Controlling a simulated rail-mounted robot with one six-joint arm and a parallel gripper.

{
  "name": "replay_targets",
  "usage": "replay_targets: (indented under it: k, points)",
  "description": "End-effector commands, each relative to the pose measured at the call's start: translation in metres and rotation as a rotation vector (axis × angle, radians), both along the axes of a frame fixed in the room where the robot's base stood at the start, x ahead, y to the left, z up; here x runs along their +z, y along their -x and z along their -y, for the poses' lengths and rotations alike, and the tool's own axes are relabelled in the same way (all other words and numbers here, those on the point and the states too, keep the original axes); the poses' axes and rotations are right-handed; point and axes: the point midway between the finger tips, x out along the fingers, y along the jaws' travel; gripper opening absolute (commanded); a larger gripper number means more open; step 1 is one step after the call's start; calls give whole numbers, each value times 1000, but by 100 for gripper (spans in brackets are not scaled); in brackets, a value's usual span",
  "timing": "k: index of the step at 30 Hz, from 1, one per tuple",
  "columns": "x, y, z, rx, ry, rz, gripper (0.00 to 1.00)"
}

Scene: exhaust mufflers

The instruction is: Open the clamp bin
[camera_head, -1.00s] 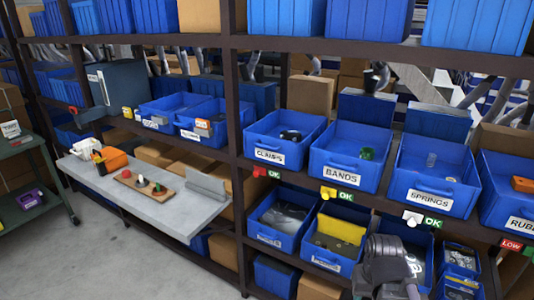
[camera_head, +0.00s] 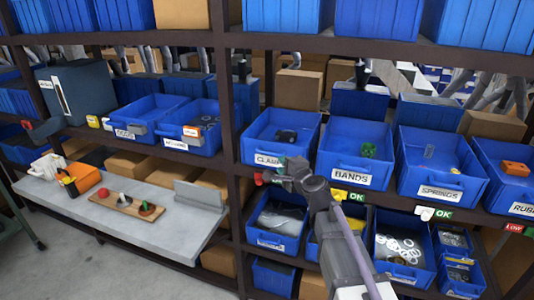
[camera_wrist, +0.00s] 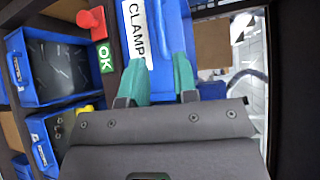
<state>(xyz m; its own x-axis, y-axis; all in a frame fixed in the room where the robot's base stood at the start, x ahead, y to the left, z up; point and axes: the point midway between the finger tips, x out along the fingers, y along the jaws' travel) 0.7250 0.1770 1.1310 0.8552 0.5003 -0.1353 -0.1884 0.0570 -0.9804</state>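The clamp bin (camera_head: 258,149) is a blue open-topped bin on the middle shelf, with a dark part inside and a white label on its front. My gripper (camera_head: 284,174) is at the bin's lower front right, covering part of the label. In the wrist view the label reads CLAMP, and the bin's blue front (camera_wrist: 174,30) is close ahead. There the two teal fingers of my gripper (camera_wrist: 162,72) stand apart with blue showing between them. I cannot tell whether they touch the bin.
The bands bin (camera_head: 346,178) and springs bin (camera_head: 440,189) stand to the right. A red tag (camera_head: 262,178) and green OK tag (camera_wrist: 106,58) are on the shelf edge. Lower bins (camera_wrist: 62,38) sit beneath. A grey bench (camera_head: 190,221) juts out at left.

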Motion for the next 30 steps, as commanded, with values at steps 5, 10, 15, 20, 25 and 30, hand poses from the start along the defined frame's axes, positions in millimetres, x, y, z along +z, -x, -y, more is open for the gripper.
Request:
replay_targets:
  k: [5, 10, 15, 20, 25, 30]
  points:
    - [-5, -25, -13, 1, 1, 1, 27]
    - [-11, -60, -35, 4, 4, 0, 27]
    - [-15, -86, -50, 3, 4, 1, 27]
    - [-15, -90, -53, 3, 5, 1, 27]
    - [-15, -89, -53, 3, 5, 1, 24]
    - [-15, -89, -53, 3, 5, 1, 7]
